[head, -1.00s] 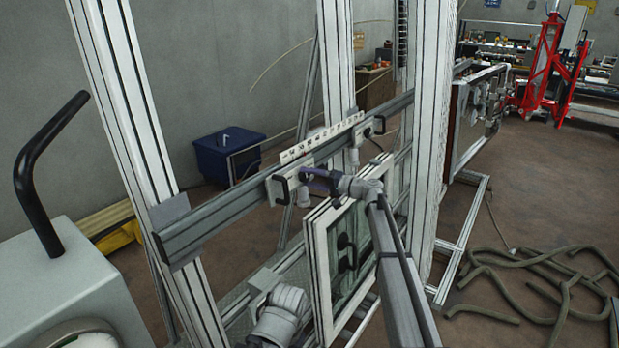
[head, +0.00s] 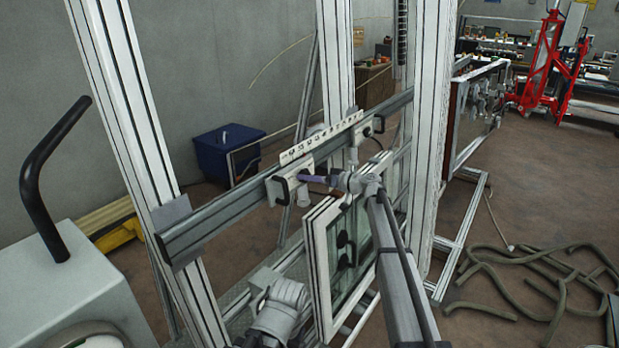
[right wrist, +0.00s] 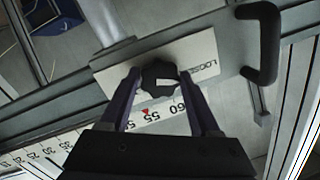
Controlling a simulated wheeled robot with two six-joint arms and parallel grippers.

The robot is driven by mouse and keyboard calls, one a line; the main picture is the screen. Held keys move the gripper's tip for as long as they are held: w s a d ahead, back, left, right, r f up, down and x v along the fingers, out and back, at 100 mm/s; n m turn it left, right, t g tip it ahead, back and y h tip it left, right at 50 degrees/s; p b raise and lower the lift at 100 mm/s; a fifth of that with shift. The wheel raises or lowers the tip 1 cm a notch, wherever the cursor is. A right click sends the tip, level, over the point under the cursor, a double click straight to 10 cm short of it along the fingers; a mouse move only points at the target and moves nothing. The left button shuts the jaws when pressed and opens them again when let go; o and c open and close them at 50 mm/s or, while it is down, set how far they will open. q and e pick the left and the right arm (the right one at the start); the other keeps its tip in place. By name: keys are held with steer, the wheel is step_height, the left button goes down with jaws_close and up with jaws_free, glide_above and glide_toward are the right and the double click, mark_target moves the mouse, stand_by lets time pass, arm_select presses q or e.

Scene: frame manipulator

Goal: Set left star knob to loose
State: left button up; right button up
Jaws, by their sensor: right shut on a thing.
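The left star knob (right wrist: 158,78) is black and sits on a pale plate (right wrist: 110,68) marked LOOSE. My right gripper (right wrist: 158,85) has its purple fingers on either side of the knob and is shut on it. In the head view, the right gripper (head: 313,179) reaches the white carriage (head: 283,190) on the grey rail; the knob is too small and covered to make out there. The plate's other end is partly covered, so the knob's setting cannot be read.
The grey rail (head: 222,213) carries a white numbered scale (head: 321,138). A black handle (right wrist: 268,42) is close to the knob. White uprights (head: 126,110) flank the work area. A glazed frame (head: 320,265) hangs below. Hoses (head: 545,275) lie on the floor.

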steer(key=shift+n, duration=0.9)
steer(key=o, duration=1.4)
steer(key=shift+c, duration=0.2)
steer(key=shift+d, duration=0.1)
steer(key=p+v, duration=0.1)
steer(key=v, duration=0.6)
steer(key=shift+s+d+r+p, duration=0.15)
steer(key=shift+s+d+p, duration=0.05)
steer(key=shift+p, duration=0.1)
steer(key=b+x, duration=0.1)
steer(key=x, duration=0.6)
steer(key=shift+w+a, duration=0.2)
steer(key=shift+a, duration=0.1)
